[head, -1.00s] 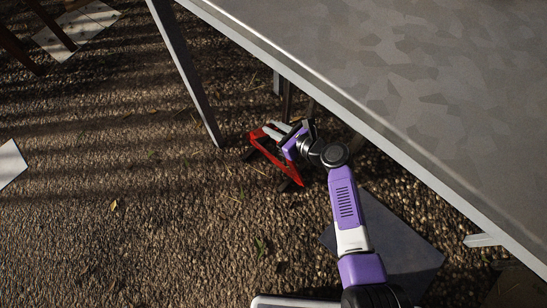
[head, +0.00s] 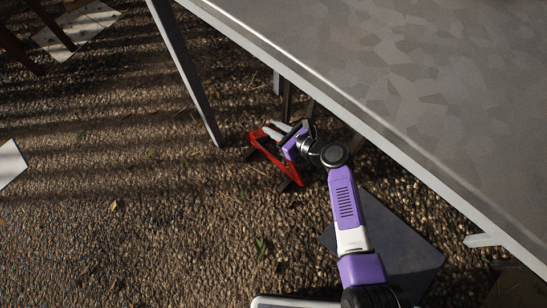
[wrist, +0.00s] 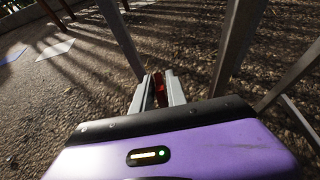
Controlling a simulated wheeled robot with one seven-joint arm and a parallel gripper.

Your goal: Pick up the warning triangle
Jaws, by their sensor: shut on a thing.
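The red warning triangle (head: 285,174) stands on its dark feet on the gravel, close to the metal table's leg. My gripper (head: 271,131) reaches down to its upper part in the head view and is shut on it. In the wrist view the red of the triangle (wrist: 158,90) shows between the two grey fingers of my gripper (wrist: 158,88). Most of the triangle is hidden there by the fingers and the purple gripper body.
The large metal table (head: 400,70) fills the upper right, above and beside my arm. Its leg (head: 190,80) stands just behind and left of the triangle. Open gravel (head: 130,220) lies to the left, with a pale slab (head: 10,163) at the left edge.

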